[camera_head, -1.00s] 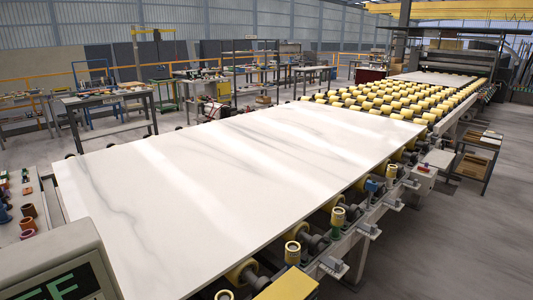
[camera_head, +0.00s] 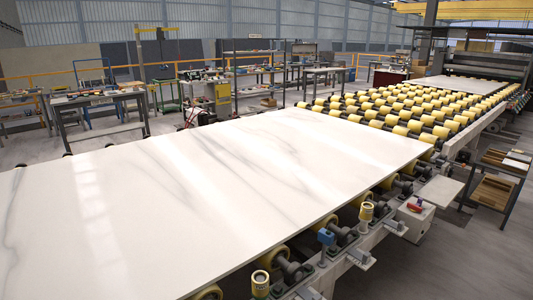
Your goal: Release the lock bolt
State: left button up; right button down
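A large white, grey-veined stone slab (camera_head: 200,190) lies flat on a roller conveyor and fills the lower left of the head view. Along its right edge, a small blue fitting (camera_head: 325,237) stands on a post at the conveyor frame. Farther along the frame is a light grey box (camera_head: 414,219) with a red part (camera_head: 415,206) on top. I cannot tell for certain which of these, if any, is the lock bolt. Neither of my grippers shows.
Yellow-banded rollers (camera_head: 410,127) continue behind the slab to a large machine (camera_head: 486,66). Yellow-topped upright rollers (camera_head: 366,212) line the near frame. A shelf cart (camera_head: 495,187) stands at the right. The grey floor (camera_head: 470,265) at lower right is clear. Workbenches stand behind the slab.

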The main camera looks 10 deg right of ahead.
aim_at(420, 201)
jog(key=i+l, duration=0.15)
jog(key=l, duration=0.3)
jog(key=i+l, duration=0.15)
jog(key=l, duration=0.3)
jog(key=i+l, duration=0.15)
jog(key=l, duration=0.25)
jog(key=i+l+u, duration=0.1)
jog(key=l, duration=0.35)
jog(key=i+l, duration=0.2)
jog(key=l, duration=0.25)
jog(key=i+l, duration=0.15)
jog(key=l, duration=0.3)
jog(key=i+l, duration=0.15)
jog(key=l, duration=0.3)
jog(key=i+l, duration=0.1)
jog(key=l, duration=0.35)
jog(key=u, duration=0.05)
